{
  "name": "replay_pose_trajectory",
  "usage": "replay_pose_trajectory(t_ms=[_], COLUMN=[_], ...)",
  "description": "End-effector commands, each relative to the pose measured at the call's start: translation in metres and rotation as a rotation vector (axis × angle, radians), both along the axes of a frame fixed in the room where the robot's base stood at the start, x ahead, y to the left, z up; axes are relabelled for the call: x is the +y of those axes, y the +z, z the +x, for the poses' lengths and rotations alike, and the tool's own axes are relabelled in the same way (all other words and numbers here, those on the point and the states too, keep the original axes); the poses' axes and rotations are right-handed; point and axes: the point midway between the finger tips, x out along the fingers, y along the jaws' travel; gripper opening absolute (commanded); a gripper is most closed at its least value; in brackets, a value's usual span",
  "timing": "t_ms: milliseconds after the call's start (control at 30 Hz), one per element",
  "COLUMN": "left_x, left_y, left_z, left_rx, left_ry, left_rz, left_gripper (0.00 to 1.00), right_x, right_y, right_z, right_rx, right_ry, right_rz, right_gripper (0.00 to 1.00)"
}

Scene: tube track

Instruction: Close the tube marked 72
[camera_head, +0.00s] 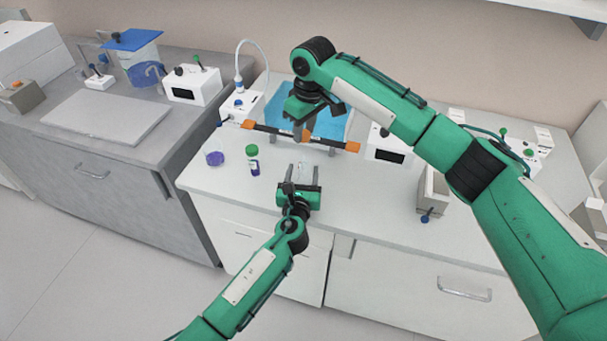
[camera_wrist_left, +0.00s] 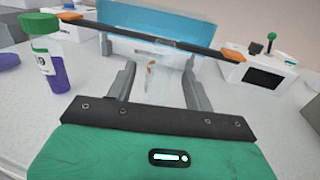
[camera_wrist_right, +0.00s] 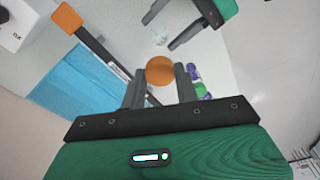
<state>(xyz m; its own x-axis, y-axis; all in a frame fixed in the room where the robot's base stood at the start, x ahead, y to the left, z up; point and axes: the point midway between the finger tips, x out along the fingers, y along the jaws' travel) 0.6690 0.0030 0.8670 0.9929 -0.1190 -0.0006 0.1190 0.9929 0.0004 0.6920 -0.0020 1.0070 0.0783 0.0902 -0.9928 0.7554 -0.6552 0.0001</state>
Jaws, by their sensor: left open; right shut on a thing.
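My right gripper (camera_head: 304,139) is shut on an orange cap, seen end-on as a round disc between its fingers in the right wrist view (camera_wrist_right: 160,70). My left gripper (camera_head: 302,170) is open on the worktop's near side, below the right one. A clear tube-like thing with an orange-brown mark stands between or just beyond its fingers in the left wrist view (camera_wrist_left: 155,80); contact is unclear.
A dark bar with orange ends (camera_head: 270,130) crosses behind the grippers, before a blue panel (camera_head: 331,125). A purple item (camera_head: 215,158) lies at left. A white box with a dark display (camera_head: 388,152) and a grey open box (camera_head: 432,188) stand at right.

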Motion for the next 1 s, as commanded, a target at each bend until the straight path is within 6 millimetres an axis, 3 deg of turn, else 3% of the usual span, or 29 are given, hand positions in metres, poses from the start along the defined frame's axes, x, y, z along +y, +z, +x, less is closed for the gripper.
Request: replay_pose_trajectory(t_ms=[200,567,833,1000], left_x=[-0.002,-0.003,-0.003,-0.003], left_y=[0.000,0.000,-0.001,-0.001], left_z=[0.021,0.025,0.025,0.025], left_rx=[0.001,0.001,0.001,0.001], left_ry=[0.001,0.001,0.001,0.001], left_rz=[0.000,-0.001,0.000,0.000], left_gripper=[0.52,0.52,0.01,0.00], right_x=[0.000,0.000,0.000,0.000], right_y=[0.000,0.000,0.000,-0.002], right_z=[0.000,0.000,0.000,0.000], right_rx=[0.000,0.000,0.000,0.000], right_ry=[0.000,0.000,0.000,0.000], right_rz=[0.000,0.000,0.000,0.000], right_gripper=[0.10,0.10,0.10,0.10])
